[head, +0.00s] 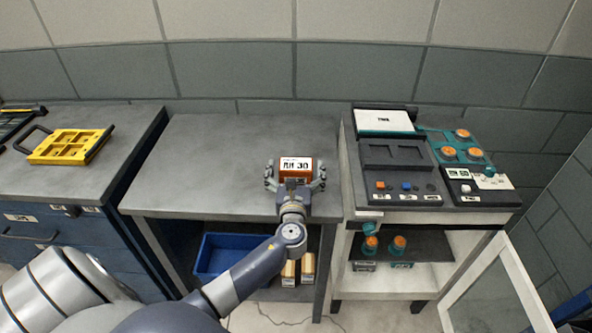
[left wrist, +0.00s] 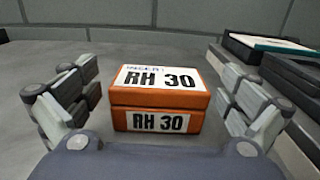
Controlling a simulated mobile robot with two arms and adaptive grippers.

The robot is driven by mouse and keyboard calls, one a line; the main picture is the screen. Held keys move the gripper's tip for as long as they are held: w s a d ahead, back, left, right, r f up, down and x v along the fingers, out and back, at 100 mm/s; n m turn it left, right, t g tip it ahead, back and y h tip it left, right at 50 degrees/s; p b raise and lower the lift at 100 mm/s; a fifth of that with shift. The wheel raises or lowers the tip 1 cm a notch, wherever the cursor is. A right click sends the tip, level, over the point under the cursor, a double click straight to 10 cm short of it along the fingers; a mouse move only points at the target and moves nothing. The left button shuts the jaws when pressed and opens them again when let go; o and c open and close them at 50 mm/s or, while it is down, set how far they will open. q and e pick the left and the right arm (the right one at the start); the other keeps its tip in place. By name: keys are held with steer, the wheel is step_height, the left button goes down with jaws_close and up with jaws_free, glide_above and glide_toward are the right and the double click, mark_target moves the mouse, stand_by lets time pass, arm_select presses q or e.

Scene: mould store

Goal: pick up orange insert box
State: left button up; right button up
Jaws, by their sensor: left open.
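The orange insert box (head: 296,170) stands on the grey middle table (head: 215,165), near its right end. In the left wrist view the box (left wrist: 160,99) is centred, with white labels reading RH 30 on its top and front. My left gripper (head: 295,177) is open around it, one finger on each side. In the left wrist view the gripper (left wrist: 160,105) shows gaps between both fingers and the box. My right gripper is not in view.
A tester bench (head: 440,217) with a dark tray and orange knobs stands close on the right. A yellow mould plate (head: 68,147) lies on the left cabinet. A blue bin (head: 230,257) sits under the middle table, whose left part is clear.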

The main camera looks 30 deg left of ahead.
arm_select(q)
steer(key=shift+x, duration=0.85)
steer(key=c, duration=1.4)
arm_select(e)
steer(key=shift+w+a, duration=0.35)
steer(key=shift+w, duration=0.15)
arm_select(q)
steer(key=shift+r, duration=0.1)
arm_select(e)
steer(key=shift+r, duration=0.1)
